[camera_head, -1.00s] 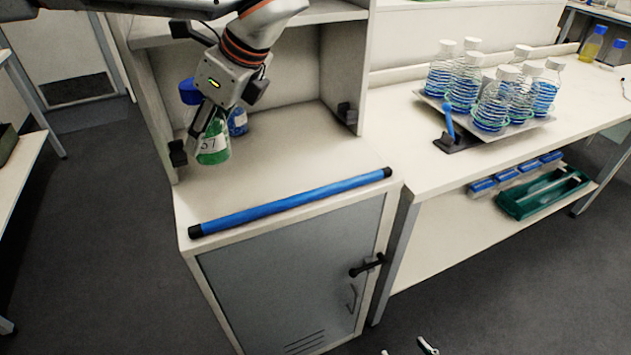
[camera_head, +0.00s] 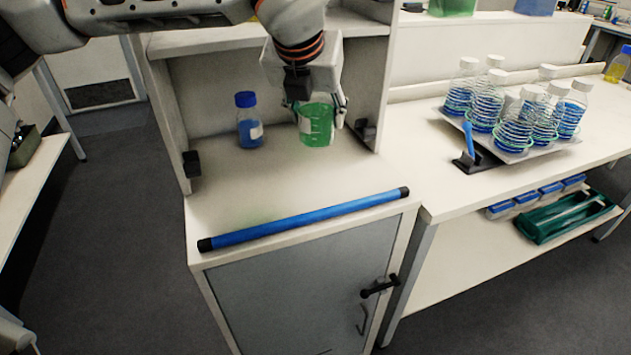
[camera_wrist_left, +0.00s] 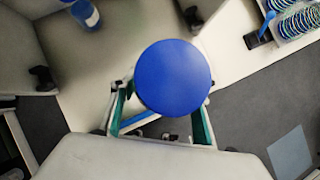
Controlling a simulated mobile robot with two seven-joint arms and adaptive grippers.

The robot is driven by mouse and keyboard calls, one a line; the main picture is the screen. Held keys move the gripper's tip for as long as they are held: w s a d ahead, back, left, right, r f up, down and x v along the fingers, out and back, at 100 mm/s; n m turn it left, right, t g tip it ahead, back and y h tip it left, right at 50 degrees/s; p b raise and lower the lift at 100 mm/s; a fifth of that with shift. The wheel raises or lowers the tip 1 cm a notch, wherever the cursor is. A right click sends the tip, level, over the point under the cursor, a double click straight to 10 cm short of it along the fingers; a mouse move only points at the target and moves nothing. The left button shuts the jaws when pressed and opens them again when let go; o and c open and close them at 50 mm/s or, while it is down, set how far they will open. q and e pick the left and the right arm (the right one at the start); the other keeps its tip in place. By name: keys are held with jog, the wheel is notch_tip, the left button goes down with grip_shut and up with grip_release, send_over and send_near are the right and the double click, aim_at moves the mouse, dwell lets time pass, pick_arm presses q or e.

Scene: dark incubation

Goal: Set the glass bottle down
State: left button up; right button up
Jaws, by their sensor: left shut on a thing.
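The glass bottle (camera_head: 316,130) holds green liquid and has printed markings. It hangs upright or nearly so in my left gripper (camera_head: 319,114), whose fingers close on both sides of it. The gripper hides its top in the head view. In the left wrist view its round blue cap (camera_wrist_left: 173,78) fills the middle, between the fingers. The bottle is over the white cabinet top (camera_head: 240,195), at the right of the open niche; I cannot tell how far its base is above the surface. My right gripper is not in view.
A blue-capped bottle (camera_head: 248,128) of blue liquid stands at the niche's left. A blue bar with black ends (camera_head: 305,217) runs along the cabinet's front edge. The cabinet top between is clear. The bench at right bears a tray of bottles (camera_head: 508,148) and a blue-handled tool (camera_head: 468,140).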

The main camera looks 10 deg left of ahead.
pick_arm(q)
notch_tip(320, 180, down, 15)
jog(key=shift+r+p, duration=0.2)
jog(key=shift+p, duration=0.3)
jog(key=shift+f, duration=0.1)
jog(key=o, duration=1)
jog(key=shift+f, duration=0.1)
jog(key=o, duration=0.5)
